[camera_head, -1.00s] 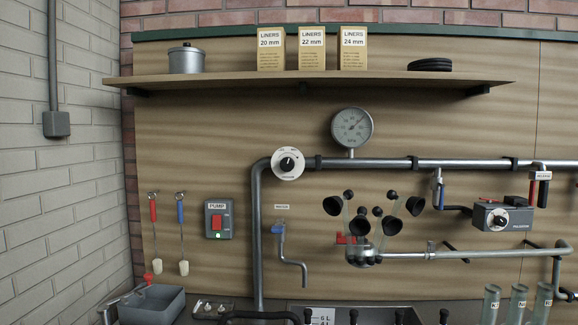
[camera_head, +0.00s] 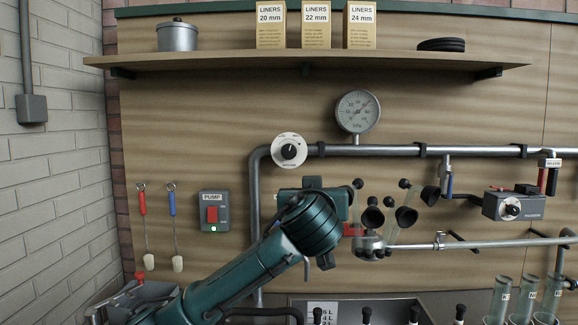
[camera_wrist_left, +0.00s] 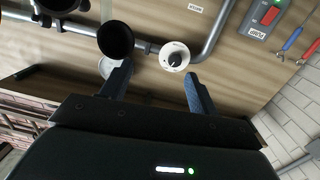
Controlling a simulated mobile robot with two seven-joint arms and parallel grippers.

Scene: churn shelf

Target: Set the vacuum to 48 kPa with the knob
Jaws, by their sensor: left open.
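The vacuum knob (camera_head: 289,151) is a black knob on a round white dial, mounted on the pipe's upper bend. It also shows in the left wrist view (camera_wrist_left: 174,57), ahead of the space between the fingers. The gauge (camera_head: 357,111) is a round dial on the pipe, right of and above the knob; its reading is too small to tell. My left gripper (camera_wrist_left: 157,84) is open and empty, apart from the knob. In the head view my arm reaches up from the lower left to below the knob, and its fingers are hidden. My right gripper is out of view.
Black-mouthed cups (camera_head: 406,217) on a claw stand right of my left wrist. The pump switch box (camera_head: 213,212) has a red switch and green light. A shelf (camera_head: 310,60) with liner boxes runs above the gauge. A grey control box (camera_head: 513,206) hangs at the right.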

